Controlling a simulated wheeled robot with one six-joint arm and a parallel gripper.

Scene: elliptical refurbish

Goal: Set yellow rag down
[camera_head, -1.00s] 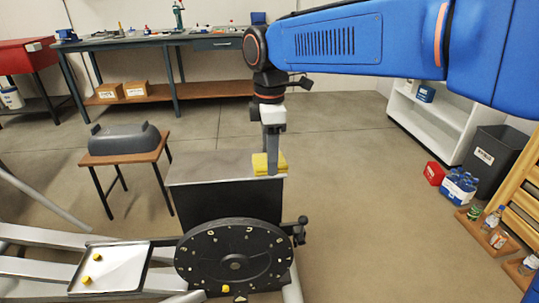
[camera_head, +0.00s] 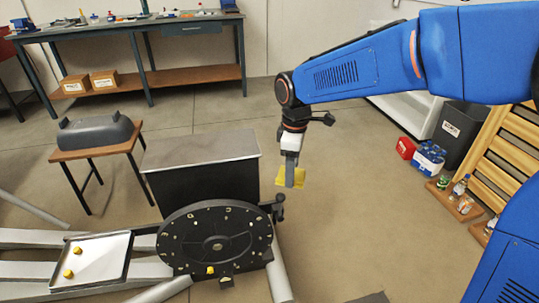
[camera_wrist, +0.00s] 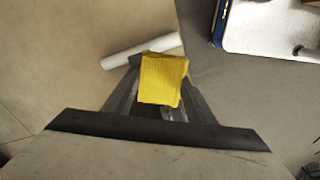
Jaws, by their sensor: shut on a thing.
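The yellow rag (camera_head: 283,178) is a small folded cloth held at the tip of my gripper (camera_head: 291,178). In the head view it hangs in the air over the floor, just right of the black box-shaped housing with a grey top (camera_head: 200,150). In the wrist view the rag (camera_wrist: 162,80) sits between the fingers of my gripper (camera_wrist: 160,98), which are shut on it. The rag hides part of the fingertips.
A black dial wheel (camera_head: 214,240) stands in front of the housing. A white tray with yellow pieces (camera_head: 105,255) is at the lower left. A small table (camera_head: 95,150) bears a grey cover. A dark bin (camera_head: 462,130) stands right. Floor between is clear.

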